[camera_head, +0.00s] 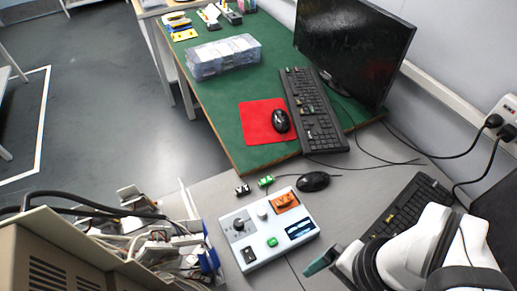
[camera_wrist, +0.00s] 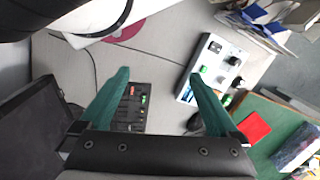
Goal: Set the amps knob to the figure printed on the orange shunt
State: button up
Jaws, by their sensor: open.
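A white control box (camera_head: 270,230) lies on the grey table in the head view. It carries a dark round knob on a grey dial (camera_head: 238,225), a smaller pale knob (camera_head: 262,211), a green button (camera_head: 272,242) and a black switch (camera_head: 250,254). The orange shunt (camera_head: 285,202) sits at its far right corner; its figure is too small to read. Which knob is amps cannot be told. My gripper (camera_wrist: 158,73) is open and empty, green fingers wide apart. The box shows beyond its right finger in the wrist view (camera_wrist: 213,50). One finger shows right of the box in the head view.
A black mouse (camera_head: 313,182) and small green and black parts (camera_head: 266,181) lie just beyond the box. A beige machine with loose cables (camera_head: 80,250) stands left. A black keyboard (camera_head: 410,205) lies right. A green desk (camera_head: 222,92) is behind.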

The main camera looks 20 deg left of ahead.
jog(key=shift+c, duration=0.3)
jog(key=w+a+n, duration=0.1)
jog(key=w+a+r+n, duration=0.1)
jog(key=w+n, duration=0.1)
jog(key=w+a+n, duration=0.1)
jog(key=w+n, duration=0.1)
jog(key=shift+r+h, duration=0.25)
jog(key=shift+h, duration=0.05)
jog(key=c, duration=0.5)
jog(key=n+h, duration=0.1)
jog(key=n, duration=1.4)
send_over(238, 222)
notch_tip(238, 222, down, 2)
notch_tip(238, 222, down, 15)
jog(key=shift+f, duration=0.55)
jog(key=shift+c, duration=0.3)
grip_shut()
